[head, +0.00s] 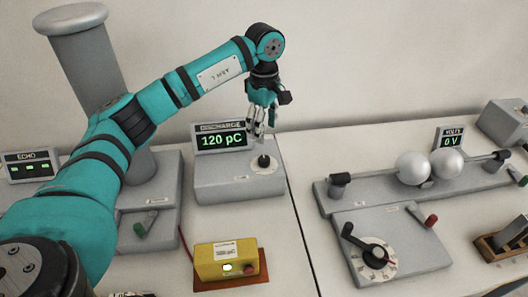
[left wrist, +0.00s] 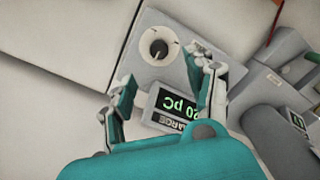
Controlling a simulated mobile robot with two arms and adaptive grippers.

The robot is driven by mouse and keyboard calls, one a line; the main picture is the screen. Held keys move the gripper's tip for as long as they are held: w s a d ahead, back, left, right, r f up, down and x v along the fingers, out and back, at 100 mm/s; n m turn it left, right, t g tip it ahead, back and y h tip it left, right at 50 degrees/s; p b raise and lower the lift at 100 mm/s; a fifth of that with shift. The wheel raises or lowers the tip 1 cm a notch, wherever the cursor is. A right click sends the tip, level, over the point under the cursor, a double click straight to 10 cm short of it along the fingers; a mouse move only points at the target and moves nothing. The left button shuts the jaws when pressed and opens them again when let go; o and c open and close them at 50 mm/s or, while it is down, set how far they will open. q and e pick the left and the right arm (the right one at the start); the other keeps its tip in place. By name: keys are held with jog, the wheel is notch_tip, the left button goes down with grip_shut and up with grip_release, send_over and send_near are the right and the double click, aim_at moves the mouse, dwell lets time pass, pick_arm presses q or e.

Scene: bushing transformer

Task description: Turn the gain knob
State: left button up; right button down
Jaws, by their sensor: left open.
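The gain knob (head: 263,161) is a small black knob on a white dial, at the right of the top face of a grey box (head: 225,181). A display (head: 222,139) at the back of that box is headed DISCHARGE and reads 120 pC. My left gripper (head: 257,135) hangs above the knob in the head view, fingers pointing down. In the left wrist view the left gripper (left wrist: 163,88) is open and empty, with the display between its fingers. The knob (left wrist: 158,47) lies beyond the fingertips there, apart from them. My right gripper is not in view.
A grey column (head: 88,62) rises at the back left.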

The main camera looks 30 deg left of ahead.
aim_at(264, 158)
pick_arm(q)
notch_tip(264, 158, down, 10)
jog(key=p, duration=0.2)
jog(key=shift+w+r+p, duration=0.1)
jog(key=shift+p, duration=0.3)
jog(key=shift+a+f, duration=0.1)
jog(key=shift+f, duration=0.55)
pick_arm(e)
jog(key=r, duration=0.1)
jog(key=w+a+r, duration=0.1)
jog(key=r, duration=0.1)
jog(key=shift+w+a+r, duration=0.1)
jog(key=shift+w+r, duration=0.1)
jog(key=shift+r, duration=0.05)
pick_arm(q)
grip_shut()
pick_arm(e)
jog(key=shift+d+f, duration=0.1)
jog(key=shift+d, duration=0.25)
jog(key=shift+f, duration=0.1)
